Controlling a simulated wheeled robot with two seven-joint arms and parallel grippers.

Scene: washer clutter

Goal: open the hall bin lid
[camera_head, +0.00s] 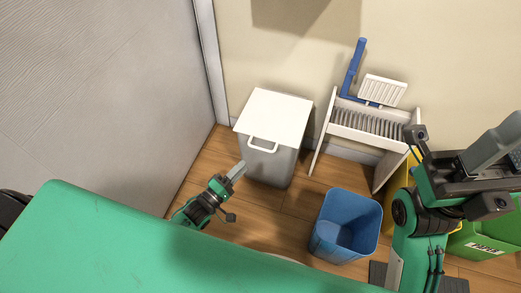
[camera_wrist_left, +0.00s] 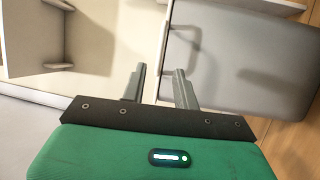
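The hall bin (camera_head: 268,165) is a grey box with a flat white lid (camera_head: 278,112) lying closed on top. A white loop handle (camera_head: 262,146) sticks out at the lid's front edge. My left gripper (camera_head: 241,167) is just in front of the bin, below and left of the handle, apart from it. In the left wrist view my left gripper (camera_wrist_left: 158,78) has its two fingers apart with nothing between them. The bin's grey side (camera_wrist_left: 245,55) fills the upper right there. My right gripper (camera_head: 500,148) is at the right edge, away from the bin; its finger gap is unclear.
A blue open bin (camera_head: 345,228) stands on the wood floor right of the hall bin. A white rack (camera_head: 368,125) with a blue-handled tool (camera_head: 353,68) stands by the wall. A green paper box (camera_head: 482,240) is at lower right. A grey door (camera_head: 100,90) is at left.

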